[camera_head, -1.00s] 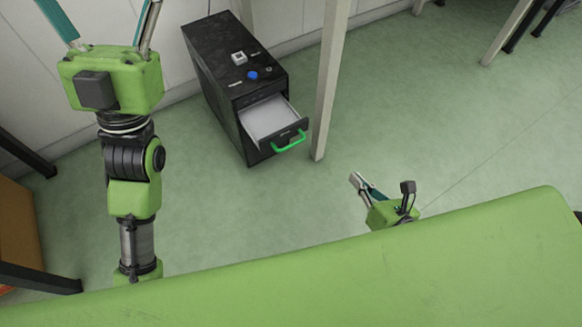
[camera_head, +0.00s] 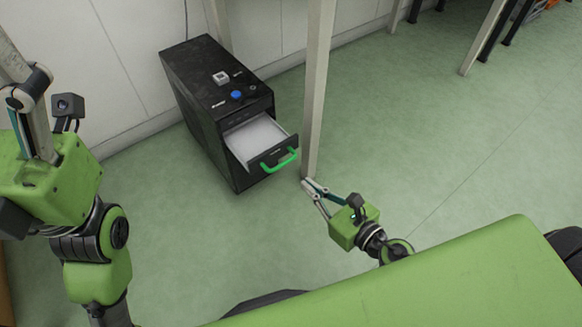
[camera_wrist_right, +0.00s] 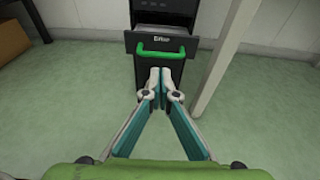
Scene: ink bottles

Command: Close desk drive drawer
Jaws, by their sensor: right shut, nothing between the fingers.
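A black drive cabinet (camera_head: 205,115) stands on the floor against the wall. Its drawer (camera_head: 256,141) is pulled out, with a light interior and a green handle (camera_head: 279,161) on the front. In the right wrist view the drawer front (camera_wrist_right: 119,42) and green handle (camera_wrist_right: 160,50) are straight ahead, above the fingertips. My right gripper (camera_head: 306,183) is shut and empty, in front of and to the right of the drawer in the head view, apart from the handle. It also shows in the right wrist view (camera_wrist_right: 160,72). My left arm is at the left; its fingers are partly cut off by the frame.
A pale table leg (camera_head: 316,95) stands just right of the drawer, near my right gripper. Green floor (camera_head: 430,140) is open to the right.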

